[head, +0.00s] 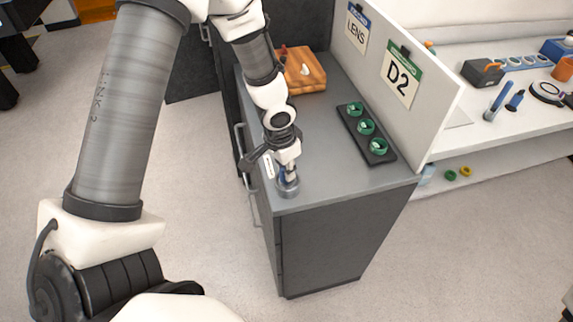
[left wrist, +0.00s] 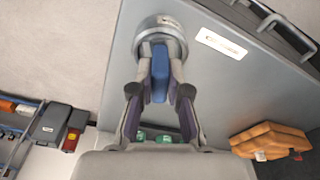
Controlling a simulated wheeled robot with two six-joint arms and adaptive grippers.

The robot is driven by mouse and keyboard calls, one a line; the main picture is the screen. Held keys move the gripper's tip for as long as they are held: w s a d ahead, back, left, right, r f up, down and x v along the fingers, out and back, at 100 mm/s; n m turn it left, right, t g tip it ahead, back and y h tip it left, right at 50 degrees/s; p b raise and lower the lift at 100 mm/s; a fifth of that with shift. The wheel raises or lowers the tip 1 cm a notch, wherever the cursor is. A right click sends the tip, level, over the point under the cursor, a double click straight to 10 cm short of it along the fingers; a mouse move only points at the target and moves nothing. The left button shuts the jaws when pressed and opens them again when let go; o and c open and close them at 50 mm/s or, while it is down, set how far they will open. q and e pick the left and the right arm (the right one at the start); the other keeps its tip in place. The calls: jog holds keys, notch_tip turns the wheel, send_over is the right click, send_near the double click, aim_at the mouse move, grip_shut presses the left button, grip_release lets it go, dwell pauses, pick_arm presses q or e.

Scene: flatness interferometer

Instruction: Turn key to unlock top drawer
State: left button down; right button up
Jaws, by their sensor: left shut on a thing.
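The key, seen as a blue grip (left wrist: 160,78), is between the fingers of my left gripper (left wrist: 160,92) in the left wrist view. My left gripper (head: 288,174) is shut on it, pointing down at the cabinet corner in the head view. A round metal lock (head: 288,188) lies right under the fingertips; its ring (left wrist: 161,28) surrounds the key's far end in the left wrist view. The key's shaft and the slot are hidden. The grey cabinet (head: 325,185) has handles on its left side, and the top drawer looks closed. My right gripper is out of view.
A white label (left wrist: 220,43) lies beside the lock. A white panel with a D2 sign (head: 401,74) rises along the right edge.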

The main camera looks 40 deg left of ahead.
pick_arm(q)
jog(key=shift+r+p, duration=0.15)
jog(key=shift+p, duration=0.3)
jog(key=shift+m+p, duration=1.45)
jog(key=shift+m, duration=0.05)
